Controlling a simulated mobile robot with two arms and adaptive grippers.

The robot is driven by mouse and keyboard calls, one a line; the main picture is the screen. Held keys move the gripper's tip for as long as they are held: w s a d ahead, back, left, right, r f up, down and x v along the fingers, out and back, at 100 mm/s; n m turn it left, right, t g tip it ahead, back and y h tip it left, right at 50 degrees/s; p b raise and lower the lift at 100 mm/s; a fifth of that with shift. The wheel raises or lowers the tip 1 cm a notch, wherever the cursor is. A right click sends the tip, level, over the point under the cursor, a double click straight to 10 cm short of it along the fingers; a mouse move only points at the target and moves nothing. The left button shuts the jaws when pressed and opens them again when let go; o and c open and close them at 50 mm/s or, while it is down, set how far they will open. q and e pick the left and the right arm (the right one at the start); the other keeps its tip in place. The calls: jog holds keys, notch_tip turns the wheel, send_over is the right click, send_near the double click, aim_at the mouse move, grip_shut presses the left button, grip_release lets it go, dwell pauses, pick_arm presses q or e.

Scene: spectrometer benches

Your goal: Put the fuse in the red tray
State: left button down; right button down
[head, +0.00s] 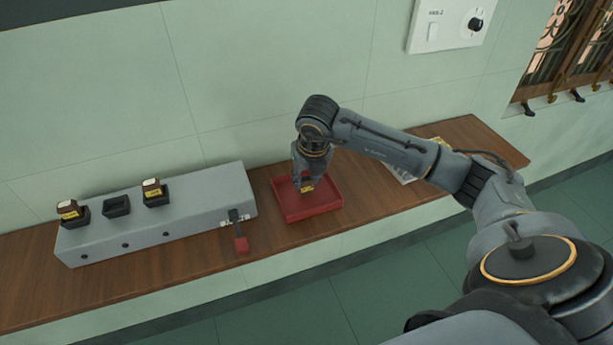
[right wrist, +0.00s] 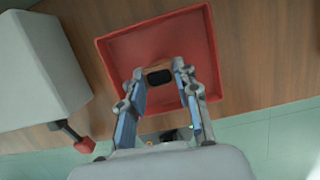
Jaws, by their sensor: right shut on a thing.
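The red tray (head: 325,207) lies on the wooden bench, right of the grey box. It also shows in the right wrist view (right wrist: 125,48). My right gripper (head: 305,183) points down over the tray, its fingers (right wrist: 160,83) shut on the fuse. I cannot tell whether the fuse touches the tray floor. My left gripper is not in view.
The grey box (head: 190,215) on the left bears two similar fuses (head: 69,209) (head: 152,188) in holders, with an empty holder (head: 116,206) between them. A red-handled lever (head: 241,243) sticks out at its front right. Papers (head: 402,168) lie right of the tray.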

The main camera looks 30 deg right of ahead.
jog(key=c, duration=1.4)
grip_release()
jog(key=shift+f, duration=0.15)
jog(key=o, duration=0.4)
jog(key=shift+r+p, duration=0.3)
jog(key=shift+r, duration=0.05)
jog(key=shift+s+r+b, duration=0.1)
jog(key=shift+r+b, duration=0.25)
jog(key=b+v, duration=0.1)
jog(key=v, duration=1)
